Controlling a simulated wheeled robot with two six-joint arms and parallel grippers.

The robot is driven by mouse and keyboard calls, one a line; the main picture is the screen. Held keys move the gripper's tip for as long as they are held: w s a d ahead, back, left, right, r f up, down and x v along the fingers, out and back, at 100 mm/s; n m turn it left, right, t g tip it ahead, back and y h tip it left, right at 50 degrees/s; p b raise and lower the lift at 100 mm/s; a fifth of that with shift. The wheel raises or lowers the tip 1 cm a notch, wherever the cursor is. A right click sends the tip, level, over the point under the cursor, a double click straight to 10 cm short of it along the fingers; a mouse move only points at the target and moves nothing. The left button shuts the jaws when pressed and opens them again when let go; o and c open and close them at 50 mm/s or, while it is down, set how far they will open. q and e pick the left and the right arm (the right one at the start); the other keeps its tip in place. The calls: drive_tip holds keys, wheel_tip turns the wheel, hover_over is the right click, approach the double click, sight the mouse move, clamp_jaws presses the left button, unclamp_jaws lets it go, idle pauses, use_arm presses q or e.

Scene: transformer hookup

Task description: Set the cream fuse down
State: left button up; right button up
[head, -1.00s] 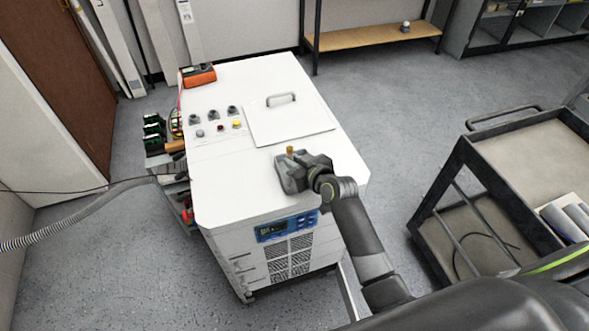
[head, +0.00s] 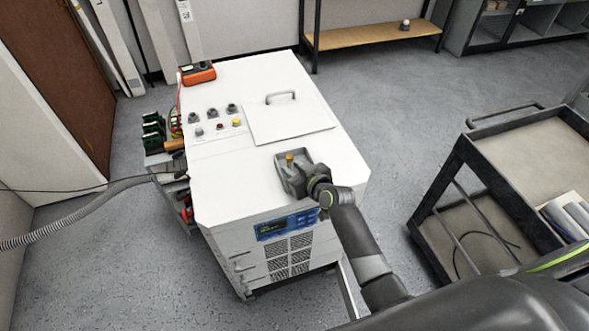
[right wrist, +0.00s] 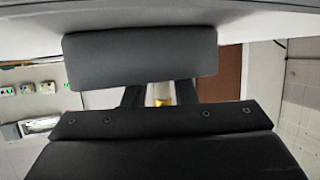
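The cream fuse (head: 290,160) stands upright with a brass-coloured top in a small grey tray (head: 281,180) on the white cabinet. My right gripper (head: 299,168) reaches in over the tray's right side, low down. In the right wrist view, the fuse (right wrist: 161,95) shows between two dark fingers, filling nearly all the gap, so the gripper looks shut on it. A grey block, apparently the tray's wall (right wrist: 140,60), hides the fingertips and the rest of the fuse there. I cannot see whether the fuse touches the tray floor. My left gripper is out of view.
The white cabinet (head: 235,180) carries a panel lid with a handle (head: 281,98), several knobs and buttons (head: 218,124) and an orange meter (head: 198,74). A dark cart (head: 530,150) stands at the right. A ribbed hose (head: 80,209) runs in from the left.

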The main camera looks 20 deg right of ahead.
drive_tip(key=shift+r, duration=0.25)
drive_tip(key=shift+s+d, duration=0.1)
drive_tip(key=shift+s, duration=0.2)
drive_tip(key=v, duration=1.1)
drive_tip(key=shift+s+b, duration=0.2)
drive_tip(key=shift+b, duration=0.25)
drive_tip(key=s+d+f+m+g+h, duration=0.15)
drive_tip(key=s+f, duration=0.25)
drive_tip(key=f, duration=0.5)
drive_tip(key=s+d+f+g+h, duration=0.1)
drive_tip(key=s+d+f+g, duration=0.15)
drive_tip(key=f, duration=0.65)
drive_tip(key=s+d+f+m+g+h, duration=0.15)
drive_tip(key=s+f, duration=0.25)
drive_tip(key=f, duration=0.4)
drive_tip(key=s+d+f+g, duration=0.1)
drive_tip(key=s+f+g, duration=0.1)
drive_tip(key=s+f, duration=0.4)
drive_tip(key=s+d+f+g, duration=0.2)
drive_tip(key=s+f, duration=0.3)
drive_tip(key=s, duration=0.9)
drive_tip(key=s+d+f+m+g+h, duration=0.1)
drive_tip(key=s+d+f+g, duration=0.1)
drive_tip(key=s+f, duration=0.4)
drive_tip(key=s, duration=0.5)
drive_tip(key=shift+f, duration=0.3)
